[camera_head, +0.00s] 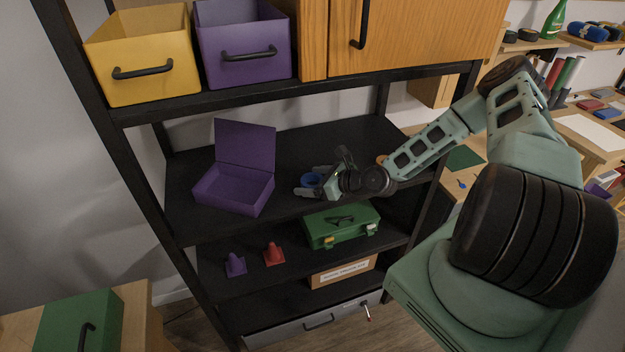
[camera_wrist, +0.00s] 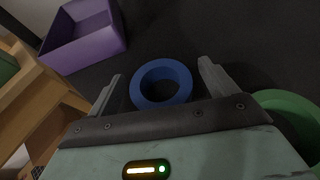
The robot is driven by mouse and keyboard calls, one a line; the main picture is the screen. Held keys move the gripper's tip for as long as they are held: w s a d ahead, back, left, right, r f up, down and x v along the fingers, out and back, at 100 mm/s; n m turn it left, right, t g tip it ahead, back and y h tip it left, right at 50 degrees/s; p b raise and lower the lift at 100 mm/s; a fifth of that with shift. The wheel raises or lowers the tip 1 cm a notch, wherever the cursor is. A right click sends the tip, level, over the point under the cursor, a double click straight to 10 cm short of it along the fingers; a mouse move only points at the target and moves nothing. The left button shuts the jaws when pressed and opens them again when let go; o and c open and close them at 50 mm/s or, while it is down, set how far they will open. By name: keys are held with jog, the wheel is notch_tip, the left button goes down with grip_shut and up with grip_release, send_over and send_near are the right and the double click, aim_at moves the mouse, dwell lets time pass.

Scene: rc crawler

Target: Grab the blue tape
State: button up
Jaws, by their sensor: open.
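The blue tape (camera_wrist: 134,91) is a round roll lying flat on the black shelf. In the wrist view it sits between the two open fingers of my gripper (camera_wrist: 158,82), with a gap on each side and no visible contact. In the head view the blue tape (camera_head: 311,179) shows partly, at the end of my gripper (camera_head: 309,182), with the fingers on either side of it. My gripper is open and holds nothing.
An open purple box (camera_head: 236,190) stands left of the tape on the same shelf. A green ring (camera_wrist: 287,104) lies close to the right finger. A green toolbox (camera_head: 341,226) and two small cones are on the shelf below. Yellow and purple bins stand above.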

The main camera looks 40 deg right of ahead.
jog(key=shift+c, duration=0.4)
jog(key=c, duration=1)
jog(key=shift+r, duration=0.1)
